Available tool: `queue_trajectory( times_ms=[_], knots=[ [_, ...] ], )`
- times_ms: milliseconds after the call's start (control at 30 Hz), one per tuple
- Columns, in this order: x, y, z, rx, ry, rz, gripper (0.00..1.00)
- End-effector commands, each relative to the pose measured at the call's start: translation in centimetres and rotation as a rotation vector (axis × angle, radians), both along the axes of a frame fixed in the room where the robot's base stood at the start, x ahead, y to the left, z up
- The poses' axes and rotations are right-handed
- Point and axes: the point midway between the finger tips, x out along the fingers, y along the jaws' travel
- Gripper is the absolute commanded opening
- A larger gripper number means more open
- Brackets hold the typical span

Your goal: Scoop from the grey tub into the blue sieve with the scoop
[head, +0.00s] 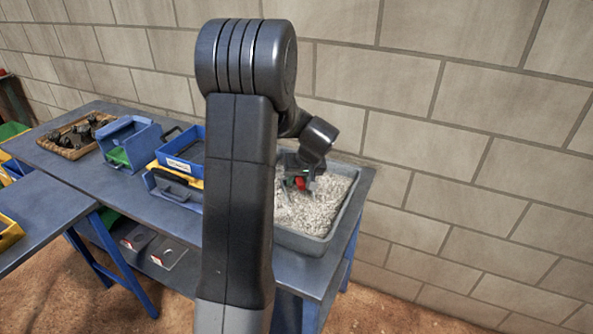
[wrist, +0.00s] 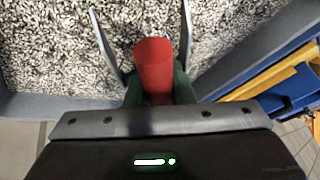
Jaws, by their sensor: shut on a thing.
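The grey tub (head: 344,215) holds pale gravel and stands at the right end of the blue bench. It also fills much of the wrist view (wrist: 75,104). My gripper (head: 300,181) is inside the tub's outline, low over the gravel. Its green fingers are shut on the red handle of the scoop (wrist: 154,68). Two thin grey plates flank the handle; I cannot tell whether they belong to the scoop. The scoop's pan and any load are not clear. A blue open box with a white label, apparently the blue sieve (head: 171,157), stands left of the tub, partly behind my arm.
A blue bin (head: 117,143) with green inside and a brown tray of dark pieces (head: 54,142) stand farther left. A blue case with a dark handle (head: 172,188) lies before the sieve. A block wall (head: 440,130) rises close behind the bench.

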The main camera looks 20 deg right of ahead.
Motion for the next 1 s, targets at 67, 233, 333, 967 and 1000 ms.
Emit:
queue_trajectory(
  times_ms=[67, 233, 333, 967, 1000],
  knots=[
    [0.1, 0.0, 0.7, 0.006, 0.027, 0.001, 0.00],
    [0.0, 0.0, 0.9, 0.017, 0.083, 0.000, 0.00],
    [0.1, 0.0, 1.1, 0.024, 0.119, 0.001, 0.00],
    [1.5, -0.3, 6.0, 0.029, 0.149, 0.000, 0.00],
    [1.6, -0.3, 6.3, 0.029, 0.147, -0.001, 0.00]
  ],
)
